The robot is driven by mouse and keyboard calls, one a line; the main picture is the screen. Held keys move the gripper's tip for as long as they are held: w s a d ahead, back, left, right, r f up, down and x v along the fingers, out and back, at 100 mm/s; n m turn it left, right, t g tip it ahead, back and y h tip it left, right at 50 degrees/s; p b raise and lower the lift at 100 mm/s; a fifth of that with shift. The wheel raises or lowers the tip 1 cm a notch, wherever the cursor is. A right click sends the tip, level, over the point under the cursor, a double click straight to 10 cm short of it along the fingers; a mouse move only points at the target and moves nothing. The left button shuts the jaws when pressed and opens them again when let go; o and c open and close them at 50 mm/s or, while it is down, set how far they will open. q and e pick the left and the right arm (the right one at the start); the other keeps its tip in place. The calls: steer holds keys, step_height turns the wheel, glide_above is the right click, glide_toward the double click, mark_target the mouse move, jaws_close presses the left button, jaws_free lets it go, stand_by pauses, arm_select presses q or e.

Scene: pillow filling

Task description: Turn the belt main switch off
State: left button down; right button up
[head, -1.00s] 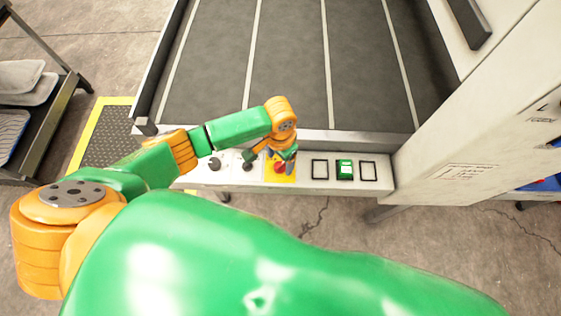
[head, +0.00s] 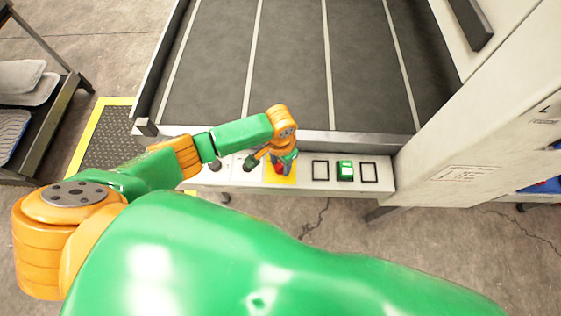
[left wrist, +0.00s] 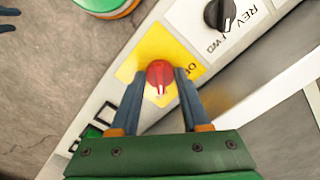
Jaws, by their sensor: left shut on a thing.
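The belt main switch is a red round knob (left wrist: 159,75) with a white mark, on a yellow plate (left wrist: 150,48) with partly hidden lettering. In the left wrist view the two dark fingers of my left gripper (left wrist: 159,83) stand on either side of the knob and are shut on it. In the head view my left gripper (head: 284,164) is over the yellow plate (head: 286,180) on the control panel and partly hides the red knob (head: 278,170). Two dark prongs at the left wrist view's top left edge may be my right gripper; their state is unclear.
A black REV/FWD knob (left wrist: 219,14) is beside the yellow plate. A green button (head: 345,171) sits between two black frames to the right on the panel. The belt (head: 290,60) lies behind, a white cabinet (head: 470,130) to the right, a rack (head: 45,100) at left.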

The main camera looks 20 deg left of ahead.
arm_select(q)
steer(key=n+p, duration=0.3)
steer(key=shift+r+n, duration=0.25)
steer(key=shift+n, duration=0.05)
steer(key=n+p, duration=0.2)
steer(key=n, duration=0.2)
steer(key=shift+f+n+p, duration=0.1)
steer(key=shift+n+p, duration=0.2)
steer(key=n+p, duration=0.1)
steer(key=n, duration=0.3)
steer(key=shift+d, duration=0.1)
steer(key=n+p, duration=0.1)
steer(key=n, duration=0.4)
steer(key=shift+f, duration=0.15)
steer(key=shift+n, duration=0.3)
steer(key=shift+c, duration=1.9)
jaws_free()
